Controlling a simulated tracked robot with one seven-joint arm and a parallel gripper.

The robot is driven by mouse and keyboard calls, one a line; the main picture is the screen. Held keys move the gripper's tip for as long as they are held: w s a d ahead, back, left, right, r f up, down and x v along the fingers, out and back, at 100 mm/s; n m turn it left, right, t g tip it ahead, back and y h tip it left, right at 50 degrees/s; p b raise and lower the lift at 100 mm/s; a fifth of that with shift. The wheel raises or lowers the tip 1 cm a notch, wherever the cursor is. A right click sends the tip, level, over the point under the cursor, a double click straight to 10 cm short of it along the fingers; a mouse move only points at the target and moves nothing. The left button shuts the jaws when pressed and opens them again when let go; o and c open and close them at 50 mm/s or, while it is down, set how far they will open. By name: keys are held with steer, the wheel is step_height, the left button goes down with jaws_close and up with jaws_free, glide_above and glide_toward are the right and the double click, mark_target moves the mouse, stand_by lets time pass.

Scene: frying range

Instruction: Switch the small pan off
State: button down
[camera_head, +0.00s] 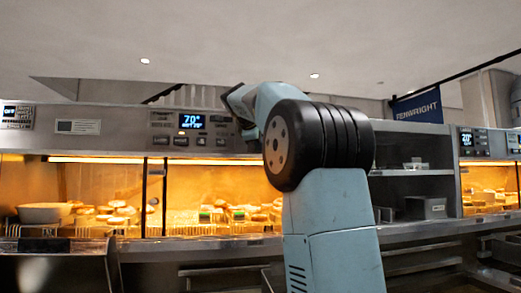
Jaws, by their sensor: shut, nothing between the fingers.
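No small pan that I can identify shows in this view. A control panel (163,119) with a lit blue display (191,121) sits on the hood above the warming bays; the display reads about 70°, with a smaller line under it. A row of small buttons (181,141) runs below it. At the far left, another small display (10,111) appears to read OFF. A third lit display (467,138) is at the right. My arm rises in front, bending toward the middle panel and covering its right part. My gripper cannot be made out.
Lit warming bays hold several food items on wire racks (185,222). A pale bowl (45,213) stands in the left bay. A shelf unit (412,172) with a metal container (426,207) is right of my arm. A counter edge (215,246) runs along the front.

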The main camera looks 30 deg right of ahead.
steer(key=shift+w, duration=0.2)
stand_by(0.5)
steer(key=shift+w+d, duration=0.15)
steer(key=shift+w, duration=0.1)
steer(key=shift+s+r, duration=0.1)
steer(key=shift+s, duration=0.35)
stand_by(0.3)
steer(key=s+a, duration=0.2)
steer(key=s, duration=0.3)
steer(key=shift+s, duration=0.35)
